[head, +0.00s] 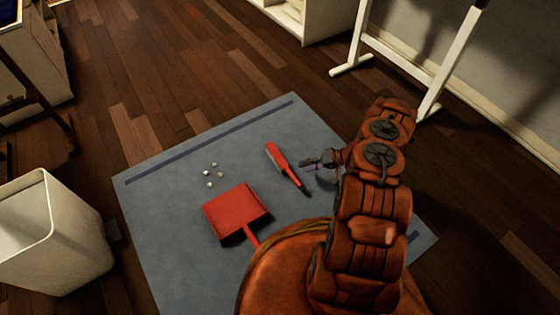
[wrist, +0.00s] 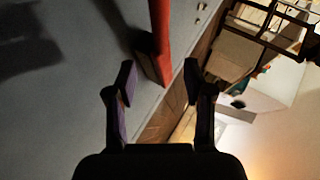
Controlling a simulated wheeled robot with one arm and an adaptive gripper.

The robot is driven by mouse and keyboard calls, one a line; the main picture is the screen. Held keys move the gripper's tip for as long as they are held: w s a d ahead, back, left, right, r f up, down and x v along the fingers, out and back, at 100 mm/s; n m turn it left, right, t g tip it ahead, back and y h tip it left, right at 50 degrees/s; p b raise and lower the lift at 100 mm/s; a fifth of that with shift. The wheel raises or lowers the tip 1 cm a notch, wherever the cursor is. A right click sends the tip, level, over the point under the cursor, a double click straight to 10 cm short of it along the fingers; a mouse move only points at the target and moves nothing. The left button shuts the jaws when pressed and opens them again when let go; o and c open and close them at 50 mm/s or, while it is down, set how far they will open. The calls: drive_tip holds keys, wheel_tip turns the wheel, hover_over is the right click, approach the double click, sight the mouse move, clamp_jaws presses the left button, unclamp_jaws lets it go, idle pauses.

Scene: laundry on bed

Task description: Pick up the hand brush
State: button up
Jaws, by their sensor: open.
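The red hand brush (head: 283,163) lies on the grey-blue mat (head: 170,235), its narrow dark end towards the front right. In the wrist view the red brush (wrist: 160,45) stretches from the top edge down to just ahead of the fingertips, roughly centred between them. My gripper (head: 308,163) is just right of the brush in the head view. In the wrist view my gripper (wrist: 158,82) is open and nothing is held. Whether the fingers are level with the brush is hard to tell.
A red dustpan (head: 236,210) and several small white bits (head: 209,176) lie left of the brush. A white bin (head: 50,235) stands at the left. White furniture legs (head: 390,60) stand at the upper right.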

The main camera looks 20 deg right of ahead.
sight(284, 167)
drive_tip(key=shift+b+x, duration=0.85)
drive_tip(key=shift+x, duration=1)
drive_tip(key=shift+b+x, duration=1.05)
drive_tip(key=shift+x, duration=1)
drive_tip(key=shift+r, duration=0.15)
drive_tip(key=shift+c, duration=0.3)
clamp_jaws()
